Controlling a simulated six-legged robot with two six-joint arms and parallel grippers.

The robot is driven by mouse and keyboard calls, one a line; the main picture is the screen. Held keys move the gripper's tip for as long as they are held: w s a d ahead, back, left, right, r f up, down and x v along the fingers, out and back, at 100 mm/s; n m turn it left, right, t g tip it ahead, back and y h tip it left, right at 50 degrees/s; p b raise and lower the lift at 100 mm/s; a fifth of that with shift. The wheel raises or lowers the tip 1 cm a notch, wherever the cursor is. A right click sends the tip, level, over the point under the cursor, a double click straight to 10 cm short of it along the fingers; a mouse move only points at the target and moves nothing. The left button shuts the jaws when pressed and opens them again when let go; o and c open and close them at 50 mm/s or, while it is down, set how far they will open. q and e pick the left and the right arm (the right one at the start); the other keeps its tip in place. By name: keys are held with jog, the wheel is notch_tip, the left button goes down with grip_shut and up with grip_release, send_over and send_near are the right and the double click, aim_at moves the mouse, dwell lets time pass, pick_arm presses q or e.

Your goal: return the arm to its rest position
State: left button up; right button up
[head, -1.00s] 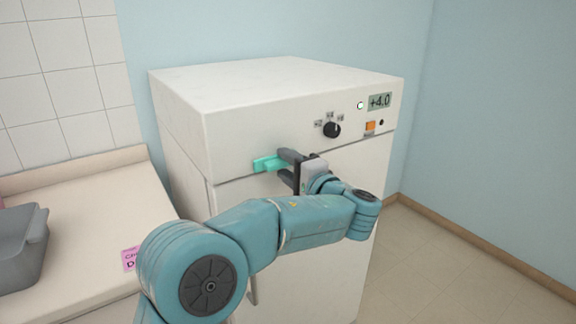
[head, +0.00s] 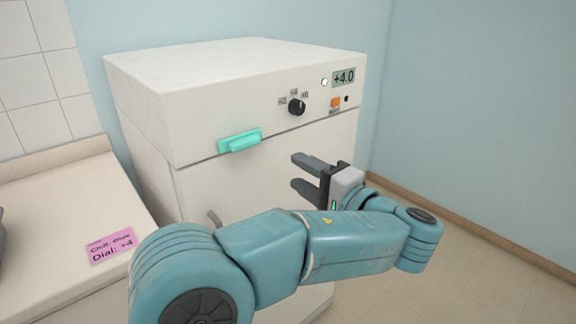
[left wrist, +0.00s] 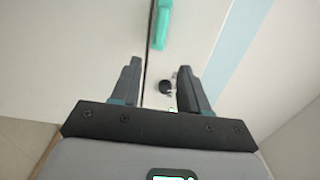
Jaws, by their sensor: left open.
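My left gripper (head: 306,174) is open and empty in front of the white cabinet's door, to the right of and below the teal handle (head: 240,140). It is apart from the handle. In the left wrist view the two dark fingers of the left gripper (left wrist: 163,88) are spread with nothing between them. The teal handle (left wrist: 161,24) shows beyond them at the top, and the black dial (left wrist: 166,87) shows between them. My left arm reaches across the lower part of the head view. My right gripper is not in view.
The white cabinet (head: 240,70) carries a black dial (head: 297,107), an orange switch (head: 335,103) and a display (head: 344,77) reading +4.0. Floor is open at right.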

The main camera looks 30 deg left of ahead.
pick_arm(q)
jog(key=shift+d, duration=0.2)
dwell(0.3)
notch_tip(320, 180, down, 27)
jog(key=s+m+g+h+p, duration=0.2)
jog(key=m+g+h+p, duration=0.15)
jog(key=m+h, duration=0.4)
jog(key=s+d+f+n+g+h+p, duration=0.1)
jog(key=s+d+f+n+h, duration=0.3)
jog(key=s+f, duration=0.5)
jog(key=s+d+f+n+g+h+p, duration=0.2)
jog(key=s+f+n+h, duration=0.6)
jog(key=s, duration=0.5)
jog(key=shift+d+f+n+h+p, duration=0.4)
jog(key=shift+d+n+h+p, duration=0.25)
jog(key=shift+d+n, duration=0.45)
